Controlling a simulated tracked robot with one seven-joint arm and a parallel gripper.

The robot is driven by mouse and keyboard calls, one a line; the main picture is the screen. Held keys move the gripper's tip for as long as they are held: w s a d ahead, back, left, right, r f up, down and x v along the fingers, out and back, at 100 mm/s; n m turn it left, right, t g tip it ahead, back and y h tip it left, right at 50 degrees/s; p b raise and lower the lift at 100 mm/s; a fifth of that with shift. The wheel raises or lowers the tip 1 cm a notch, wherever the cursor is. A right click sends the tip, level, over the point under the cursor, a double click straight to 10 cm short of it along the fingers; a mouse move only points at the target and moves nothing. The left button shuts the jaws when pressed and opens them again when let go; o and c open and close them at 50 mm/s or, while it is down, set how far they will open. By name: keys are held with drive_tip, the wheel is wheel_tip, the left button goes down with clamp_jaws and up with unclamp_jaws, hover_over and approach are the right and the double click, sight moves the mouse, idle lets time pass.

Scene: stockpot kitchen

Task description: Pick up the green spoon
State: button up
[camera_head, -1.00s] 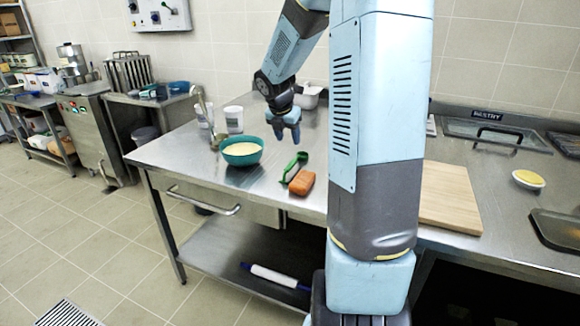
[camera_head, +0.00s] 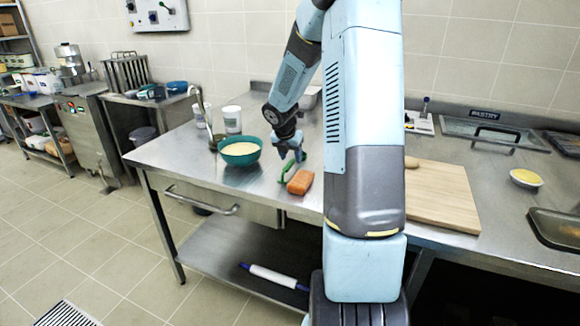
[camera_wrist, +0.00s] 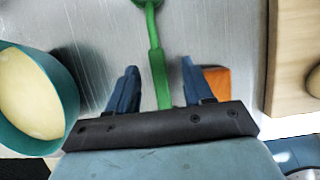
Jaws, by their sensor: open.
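The green spoon (camera_head: 285,172) lies on the steel worktop, just behind and left of an orange block. In the wrist view the green spoon (camera_wrist: 157,62) runs upward from between my fingers, its handle crossing the gap and its wider end at the top edge. My gripper (camera_head: 290,153) is low over the worktop at the spoon. In the wrist view my gripper (camera_wrist: 158,82) is open, with one blue finger on each side of the handle and a gap to both. The near end of the handle is hidden behind the gripper body.
The orange block (camera_head: 300,182) is close beside the right finger. A teal bowl of yellow food (camera_head: 240,160) stands to the left. A wooden board (camera_head: 440,205) lies to the right. White cups (camera_head: 232,119) stand behind the bowl. The worktop's front left is clear.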

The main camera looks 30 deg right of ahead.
sight(292, 161)
drive_tip(key=x, duration=0.4)
drive_tip(key=shift+w, duration=0.1)
drive_tip(key=shift+c, duration=0.5)
clamp_jaws()
